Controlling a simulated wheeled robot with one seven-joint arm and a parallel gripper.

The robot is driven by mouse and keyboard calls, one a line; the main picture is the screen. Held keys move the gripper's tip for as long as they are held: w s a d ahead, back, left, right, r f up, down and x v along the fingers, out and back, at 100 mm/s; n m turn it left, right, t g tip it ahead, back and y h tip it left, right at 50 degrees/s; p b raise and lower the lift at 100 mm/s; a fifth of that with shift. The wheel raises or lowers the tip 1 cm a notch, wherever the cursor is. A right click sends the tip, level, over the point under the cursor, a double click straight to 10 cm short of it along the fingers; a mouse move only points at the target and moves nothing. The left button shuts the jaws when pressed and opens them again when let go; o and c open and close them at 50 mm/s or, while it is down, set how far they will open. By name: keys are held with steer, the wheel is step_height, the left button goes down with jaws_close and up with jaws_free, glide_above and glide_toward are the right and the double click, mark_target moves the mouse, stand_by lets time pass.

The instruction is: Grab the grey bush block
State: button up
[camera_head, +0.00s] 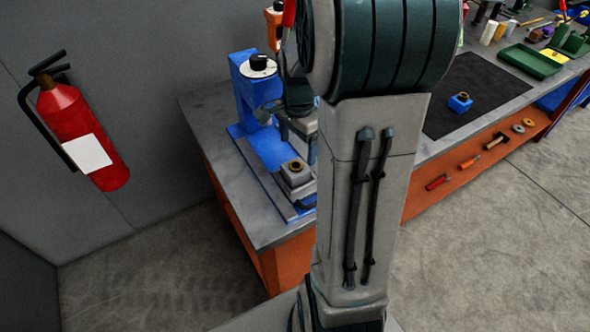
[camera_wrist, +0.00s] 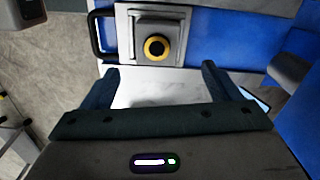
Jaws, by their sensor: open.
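The grey bush block (camera_head: 296,174), a small grey block with a brass-coloured ring around a dark hole on top, sits on the blue tilting positioner (camera_head: 262,148) at the left end of the workbench. In the wrist view the block (camera_wrist: 157,30) lies beyond the fingertips, between their lines, with its yellow ring facing the camera. My gripper (camera_wrist: 160,76) is open, with nothing between its fingers. In the head view my arm hides part of the positioner, and the gripper is only partly visible above the block.
A blue block with a brass ring (camera_head: 460,102) sits on a black mat (camera_head: 478,92) to the right. A green tray (camera_head: 530,61) and several small items stand farther back. Tools lie on the orange shelf (camera_head: 478,160). A red fire extinguisher (camera_head: 84,135) hangs on the left wall.

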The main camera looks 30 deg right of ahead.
mark_target(296, 165)
steer(key=shift+f, duration=0.8)
steer(key=f, duration=0.4)
steer(key=shift+s+a+p, duration=0.3)
steer(key=shift+a+p, duration=0.1)
steer(key=shift+f, duration=0.65)
steer(key=shift+w, duration=0.1)
jaws_close()
steer(key=shift+r, duration=0.1)
steer(key=shift+r, duration=0.1)
